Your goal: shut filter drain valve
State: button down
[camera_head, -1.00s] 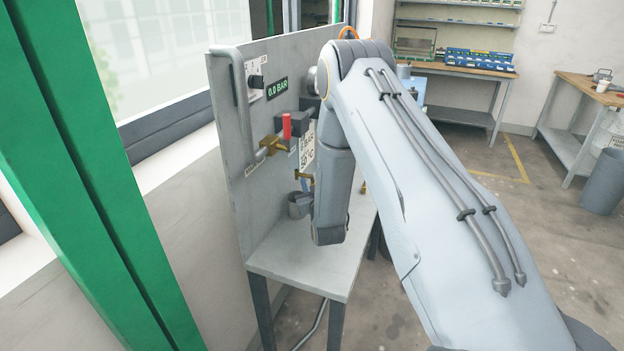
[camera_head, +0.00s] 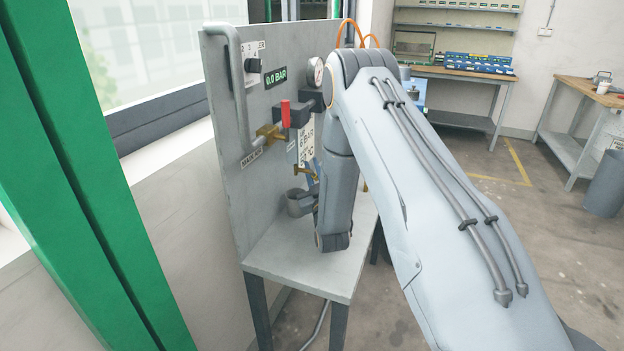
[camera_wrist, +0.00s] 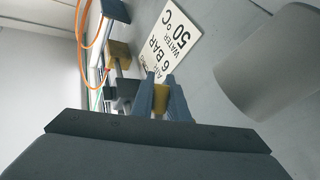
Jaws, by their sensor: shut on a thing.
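In the wrist view my gripper (camera_wrist: 160,80) has its two blue fingers closed on a small brass-coloured piece (camera_wrist: 161,97), which appears to be the drain valve's handle. The fingers cover much of it, so its angle is hard to tell. In the head view my arm hides most of the gripper and the filter area. The grey panel (camera_head: 226,110) carries a brass main air valve (camera_head: 268,134) with a red lever (camera_head: 285,114) standing upright, and a display reading 0.0 BAR (camera_head: 275,77).
A grey cup (camera_head: 299,203) sits on the panel just left of my wrist. A round gauge (camera_head: 315,72) is above. The panel's small table (camera_head: 290,268) is bare below. A green post (camera_head: 85,190) stands at left. Workbenches are far right.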

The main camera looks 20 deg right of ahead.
jog(key=shift+r+n, duration=0.15)
jog(key=shift+n, duration=0.15)
jog(key=c, duration=1.7)
grip_release()
jog(key=shift+c, duration=0.2)
jog(key=s+b, duration=0.8)
jog(key=s, duration=0.5)
jog(key=shift+a+f+b, duration=0.2)
jog(key=shift+f+b, duration=0.05)
jog(key=shift+b, duration=0.1)
